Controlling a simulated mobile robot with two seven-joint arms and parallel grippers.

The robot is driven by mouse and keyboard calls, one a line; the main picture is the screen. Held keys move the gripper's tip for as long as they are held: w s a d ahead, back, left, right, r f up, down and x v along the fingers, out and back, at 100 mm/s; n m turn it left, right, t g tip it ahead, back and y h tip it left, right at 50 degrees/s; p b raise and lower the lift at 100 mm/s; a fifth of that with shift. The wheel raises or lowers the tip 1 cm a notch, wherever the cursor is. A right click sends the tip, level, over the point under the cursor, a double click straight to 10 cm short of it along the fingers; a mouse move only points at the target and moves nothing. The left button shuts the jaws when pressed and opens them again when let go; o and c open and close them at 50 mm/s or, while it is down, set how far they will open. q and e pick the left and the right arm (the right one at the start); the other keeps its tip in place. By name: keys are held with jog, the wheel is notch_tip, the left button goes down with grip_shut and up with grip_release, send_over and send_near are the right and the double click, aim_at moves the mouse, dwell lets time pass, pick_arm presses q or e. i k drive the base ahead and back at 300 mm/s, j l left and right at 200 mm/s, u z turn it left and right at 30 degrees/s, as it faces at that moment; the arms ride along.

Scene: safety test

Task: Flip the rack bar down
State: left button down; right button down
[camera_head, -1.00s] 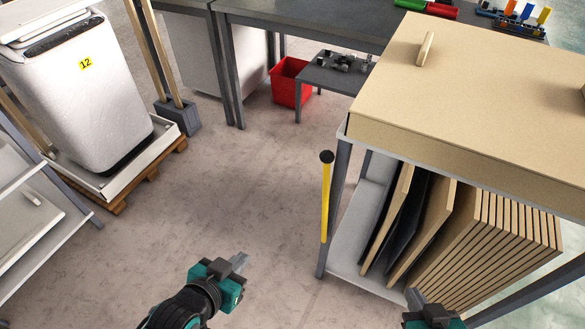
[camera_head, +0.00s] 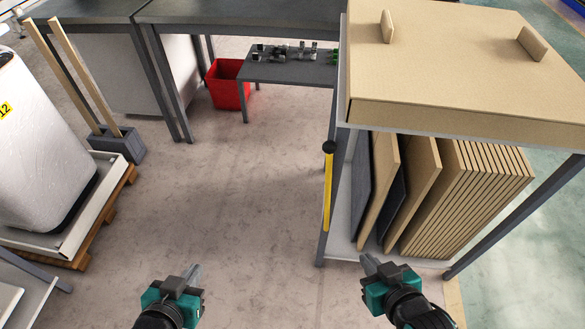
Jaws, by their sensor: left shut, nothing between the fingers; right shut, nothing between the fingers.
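The rack bar (camera_head: 327,190) is a yellow bar with a black round knob at its top. It stands upright along the front left post of the rack (camera_head: 335,140). My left gripper (camera_head: 192,270) is shut and empty over the floor, low and to the left of the bar. My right gripper (camera_head: 367,259) is shut and empty, below and to the right of the bar, in front of the rack's lower opening. Both grippers look apart from the bar.
The rack holds upright boards (camera_head: 470,205) and has a cardboard-coloured lid (camera_head: 450,60) on top. A red bin (camera_head: 228,88) and a low grey table (camera_head: 285,70) stand at the back. A wrapped white unit (camera_head: 40,150) sits on a pallet at left. The middle floor is clear.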

aim_at(329, 147)
jog(key=j, duration=1.75)
